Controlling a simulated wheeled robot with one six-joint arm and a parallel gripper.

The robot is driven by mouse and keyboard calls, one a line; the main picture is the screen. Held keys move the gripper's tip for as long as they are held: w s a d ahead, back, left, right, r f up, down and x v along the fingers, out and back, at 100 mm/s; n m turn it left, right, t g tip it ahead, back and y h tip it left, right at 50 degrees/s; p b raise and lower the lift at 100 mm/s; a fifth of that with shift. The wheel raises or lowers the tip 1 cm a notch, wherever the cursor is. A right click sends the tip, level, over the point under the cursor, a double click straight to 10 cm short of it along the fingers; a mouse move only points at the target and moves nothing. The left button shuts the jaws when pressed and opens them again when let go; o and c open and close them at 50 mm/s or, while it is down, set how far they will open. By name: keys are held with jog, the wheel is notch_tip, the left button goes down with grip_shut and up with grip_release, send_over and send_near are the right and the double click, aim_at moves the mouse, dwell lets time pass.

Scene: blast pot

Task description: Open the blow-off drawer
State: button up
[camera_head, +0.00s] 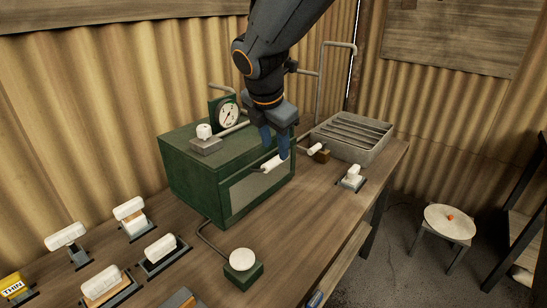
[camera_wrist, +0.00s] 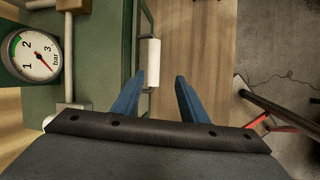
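The green blast pot (camera_head: 190,168) stands on the bench with a pale grey drawer front (camera_head: 250,192) facing the right and front. The drawer front looks closed. A white bar handle (camera_head: 272,164) sticks out from it; the handle also shows in the wrist view (camera_wrist: 149,62). My gripper (camera_head: 275,150) points down just above the handle. In the wrist view its two blue fingers (camera_wrist: 162,78) are apart with nothing between them. The handle lies beyond the left finger's tip, left of the middle of the gap. I cannot tell whether they touch.
A pressure gauge (camera_head: 228,116) and a white-knobbed lever (camera_head: 205,132) sit on top of the pot. A grey slatted tray (camera_head: 350,138) stands behind to the right. A white round button (camera_head: 242,259) and several white-handled blocks stand on the bench. Bench is clear before the drawer.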

aim_at(274, 160)
jog(key=shift+n, duration=0.5)
jog(key=x, duration=0.5)
jog(key=w+a+p+x, duration=0.1)
jog(key=x, duration=0.1)
grip_shut()
